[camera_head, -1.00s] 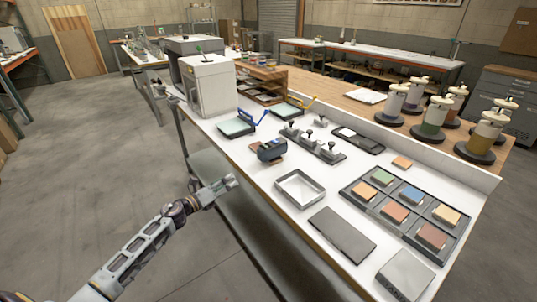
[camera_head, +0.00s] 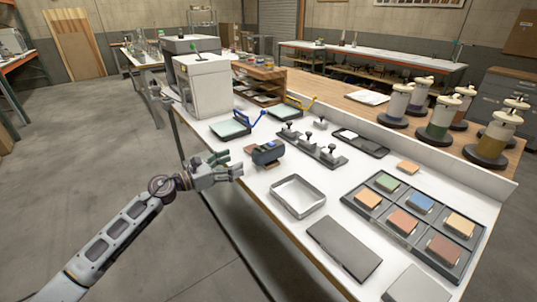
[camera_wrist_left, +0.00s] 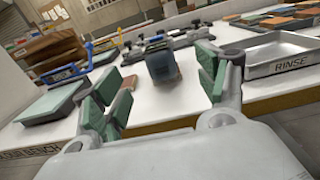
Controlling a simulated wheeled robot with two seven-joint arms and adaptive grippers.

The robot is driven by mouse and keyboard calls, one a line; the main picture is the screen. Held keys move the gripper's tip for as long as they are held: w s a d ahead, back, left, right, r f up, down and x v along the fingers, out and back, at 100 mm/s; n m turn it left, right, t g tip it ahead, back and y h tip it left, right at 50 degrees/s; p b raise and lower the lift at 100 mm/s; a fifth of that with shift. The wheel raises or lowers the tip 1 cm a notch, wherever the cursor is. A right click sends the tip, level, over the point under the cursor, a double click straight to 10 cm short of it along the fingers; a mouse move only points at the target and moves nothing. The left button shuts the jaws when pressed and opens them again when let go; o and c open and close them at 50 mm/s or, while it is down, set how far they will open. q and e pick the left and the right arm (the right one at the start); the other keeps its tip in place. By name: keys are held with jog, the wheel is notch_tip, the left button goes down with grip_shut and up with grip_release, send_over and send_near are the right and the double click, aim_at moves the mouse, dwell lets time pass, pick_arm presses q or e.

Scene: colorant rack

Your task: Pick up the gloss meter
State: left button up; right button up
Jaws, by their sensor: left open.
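The gloss meter (camera_head: 268,153), a dark blue-grey block-shaped device, stands on the white bench top near its left edge. It also shows in the left wrist view (camera_wrist_left: 162,66), between the two fingers and beyond them. My left gripper (camera_head: 231,166) is open and empty, with green finger pads. It is at the bench's left edge, just left of the gloss meter and apart from it. My right gripper is not in view.
A metal rinse tray (camera_head: 298,196) lies in front of the gloss meter. A small brown tile (camera_head: 250,149) is beside it. A rail with black knobs (camera_head: 313,149) is behind it, and a glass plate with a blue handle (camera_head: 230,128) is further back.

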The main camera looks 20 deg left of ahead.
aim_at(261, 149)
pick_arm(q)
jog(key=shift+w, duration=0.1)
jog(key=shift+p+x, duration=0.65)
jog(key=shift+x, duration=3.45)
jog(key=shift+w+d, duration=0.15)
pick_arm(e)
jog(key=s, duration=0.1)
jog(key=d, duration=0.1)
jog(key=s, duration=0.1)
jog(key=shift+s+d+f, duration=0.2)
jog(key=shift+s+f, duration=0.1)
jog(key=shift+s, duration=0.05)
pick_arm(q)
jog(key=shift+w, duration=0.1)
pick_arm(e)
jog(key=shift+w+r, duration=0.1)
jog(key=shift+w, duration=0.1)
pick_arm(q)
jog(key=shift+w+d, duration=0.3)
jog(key=shift+w, duration=0.05)
jog(key=shift+x, duration=1.5)
jog(key=shift+w+d+f, duration=0.2)
jog(key=shift+w+f, duration=0.05)
jog(key=shift+w, duration=0.25)
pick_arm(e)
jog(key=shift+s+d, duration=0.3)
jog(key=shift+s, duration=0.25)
